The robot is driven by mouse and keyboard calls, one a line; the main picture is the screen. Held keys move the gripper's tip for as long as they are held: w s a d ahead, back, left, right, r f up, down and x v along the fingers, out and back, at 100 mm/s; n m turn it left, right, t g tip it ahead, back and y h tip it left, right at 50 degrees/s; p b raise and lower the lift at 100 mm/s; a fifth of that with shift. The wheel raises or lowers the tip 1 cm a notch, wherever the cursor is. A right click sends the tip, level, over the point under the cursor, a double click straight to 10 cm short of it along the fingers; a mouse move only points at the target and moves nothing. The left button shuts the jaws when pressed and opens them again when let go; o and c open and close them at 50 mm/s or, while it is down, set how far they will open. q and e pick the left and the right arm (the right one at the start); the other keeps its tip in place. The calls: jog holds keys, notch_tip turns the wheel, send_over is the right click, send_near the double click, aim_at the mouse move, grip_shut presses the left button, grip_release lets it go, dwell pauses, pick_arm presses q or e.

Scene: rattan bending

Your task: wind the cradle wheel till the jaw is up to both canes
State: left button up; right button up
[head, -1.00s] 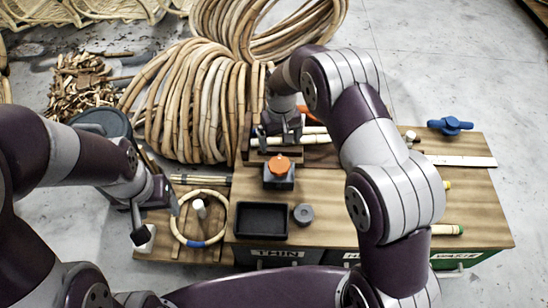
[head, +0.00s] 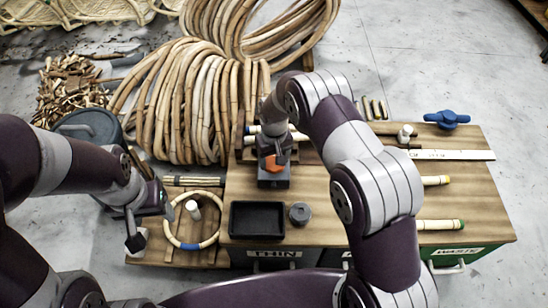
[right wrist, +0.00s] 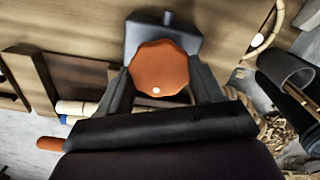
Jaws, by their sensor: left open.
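The orange cradle wheel (head: 275,162) sits on a dark block (head: 273,180) on the bench; it shows large in the right wrist view (right wrist: 158,68). My right gripper (right wrist: 160,75) has one finger on each side of the wheel; whether both press on it I cannot tell. Two pale canes lie side by side behind the block. Their ends show in the right wrist view, one (right wrist: 70,107) above the other (right wrist: 66,119). My right arm hides much of the canes and the jaw, so any gap is not visible. My left gripper (head: 151,224) is open at the bench's left end.
A black tray (head: 257,234) and a dark round piece (head: 299,213) stand in front of the block. A cane ring (head: 190,247) lies around a pale peg (head: 193,209) at left. A blue-handled tool (head: 446,119) and a white rule (head: 452,155) lie at right. Cane coils stand behind.

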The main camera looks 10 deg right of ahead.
jog(key=shift+r, duration=0.1)
jog(key=shift+m+p, duration=0.6)
jog(key=shift+m, duration=0.2)
jog(key=shift+r+m+p, duration=0.1)
jog(key=shift+m+p, duration=0.65)
jog(key=shift+m, duration=0.45)
jog(key=m+p, duration=0.1)
jog(key=m, duration=0.1)
jog(key=shift+m, duration=0.4)
jog(key=m+p, duration=0.1)
jog(key=m, duration=0.2)
jog(key=shift+m, duration=0.3)
jog(key=m+p, duration=0.1)
jog(key=m, duration=0.5)
jog(key=m+p, duration=0.1)
jog(key=m, duration=0.4)
jog(key=shift+w+m, duration=0.1)
jog(key=shift+m, duration=0.3)
